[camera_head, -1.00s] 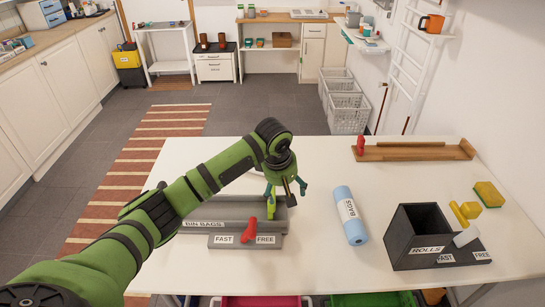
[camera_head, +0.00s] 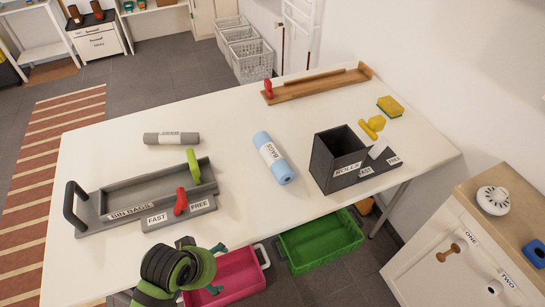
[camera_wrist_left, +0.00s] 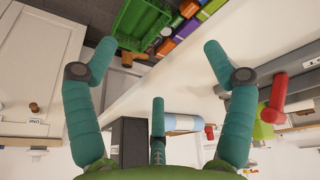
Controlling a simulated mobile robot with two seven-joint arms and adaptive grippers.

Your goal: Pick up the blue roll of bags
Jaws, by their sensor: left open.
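The blue roll of bags (camera_head: 273,158) lies on the white table, right of the grey BIN BAGS tray (camera_head: 142,187), its white label reading BAGS. My left gripper (camera_head: 217,269) is open and empty at the table's front edge, in front of and left of the roll, well apart from it. In the left wrist view the open teal fingers (camera_wrist_left: 160,60) have nothing between them. The blue roll also shows there (camera_wrist_left: 184,122), beyond the lower finger. My right gripper is in neither view.
A grey roll (camera_head: 171,138) lies behind the tray. A dark ROLLS box (camera_head: 350,172) stands right of the blue roll. A wooden rack (camera_head: 318,86) and a sponge (camera_head: 390,106) are farther back. A pink bin (camera_head: 240,275) and green crate (camera_head: 320,240) sit below the front edge.

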